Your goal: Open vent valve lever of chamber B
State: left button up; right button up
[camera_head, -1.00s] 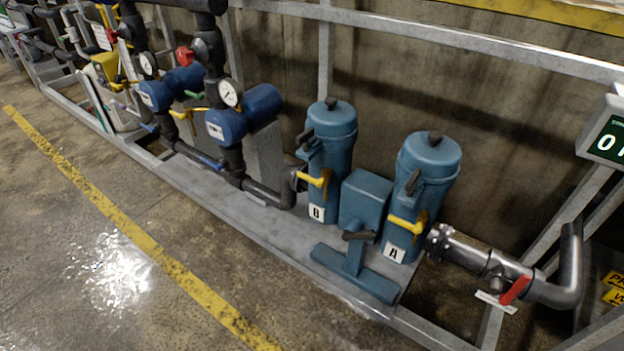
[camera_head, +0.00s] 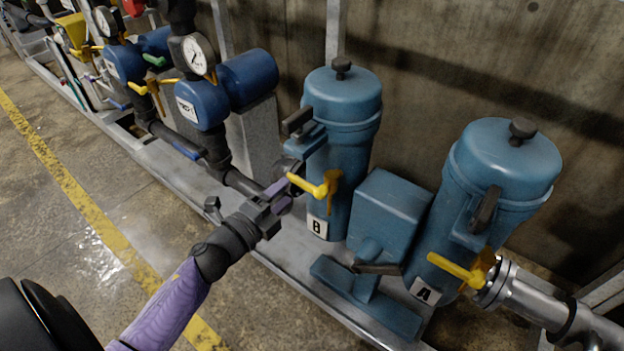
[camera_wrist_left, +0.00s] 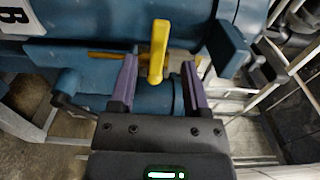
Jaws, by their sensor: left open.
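Chamber B (camera_head: 345,125) is a blue upright canister marked with a white B label (camera_head: 317,227). A yellow lever (camera_head: 310,187) sticks out of its lower front. A dark handle (camera_head: 298,120) sits higher on the same canister. My left gripper (camera_head: 287,190) is open beside the yellow lever. In the left wrist view the yellow lever (camera_wrist_left: 158,48) appears between the two purple fingers of my left gripper (camera_wrist_left: 159,66), with a gap on each side. Whether the lever lies fully between the fingertips in depth is hard to tell. My right gripper is out of view.
Chamber A (camera_head: 495,180) stands to the right with its own yellow lever (camera_head: 458,268). A blue box (camera_head: 390,210) stands between the canisters. Blue cylinders with a gauge (camera_head: 197,55) and dark pipes lie to the left. A concrete wall is behind.

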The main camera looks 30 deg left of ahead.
aim_at(296, 183)
pick_arm(q)
jog(key=w+b, duration=0.1)
jog(key=w, duration=0.4)
jog(key=shift+w+d, duration=0.1)
jog(key=shift+d, duration=0.1)
grip_shut()
jog(key=shift+f, duration=0.1)
dwell(1.0)
